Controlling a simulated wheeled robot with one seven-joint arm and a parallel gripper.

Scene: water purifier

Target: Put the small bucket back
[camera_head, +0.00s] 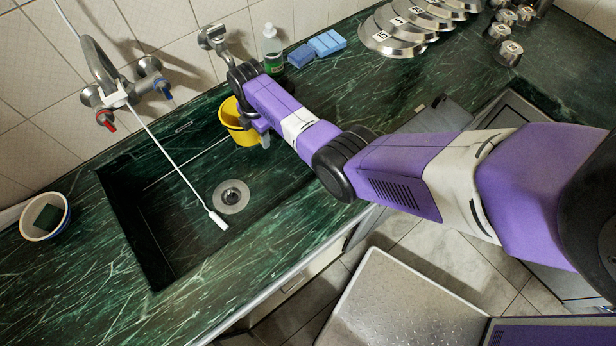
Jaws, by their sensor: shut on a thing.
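A small yellow bucket (231,122) is at the back right edge of the dark green sink (150,225), below the short faucet. My gripper (258,128) is at the bucket's right side and shut on it. The arm covers part of the bucket's right side and rim. I cannot tell whether the bucket's base touches the surface below it.
A wall tap (125,85) with red and blue handles stands behind the sink. A soap bottle (272,50), blue sponges (318,48) and numbered lids (400,30) stand at the back. A bowl (45,216) is left.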

